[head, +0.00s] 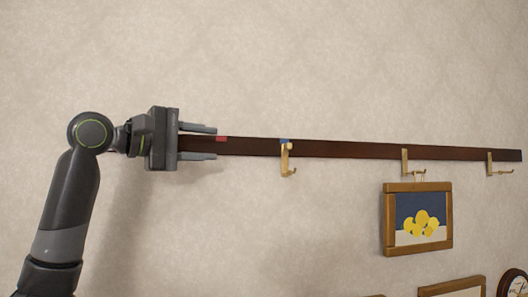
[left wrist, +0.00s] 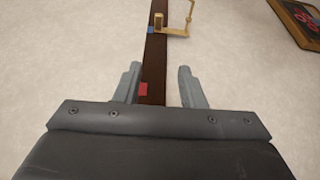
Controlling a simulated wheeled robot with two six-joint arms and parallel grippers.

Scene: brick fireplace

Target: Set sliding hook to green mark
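A dark wooden rail (head: 340,149) runs across the wall and carries brass hooks. The left hook (head: 287,160) sits at a blue mark (head: 284,141); both also show in the left wrist view, the hook (left wrist: 172,31) and the blue mark (left wrist: 150,30). A red mark (head: 221,139) lies further left on the rail. I see no green mark. My left gripper (head: 214,143) is open and empty at the rail's left part, one finger above and one below it in the head view. It is left of the hook and apart from it. My right gripper is not in view.
A lemon picture (head: 418,218) hangs below the middle hook (head: 405,161). Another hook (head: 490,165) is near the rail's right end. More frames (head: 452,287) and a clock (head: 513,283) are at lower right. The wall above the rail is clear.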

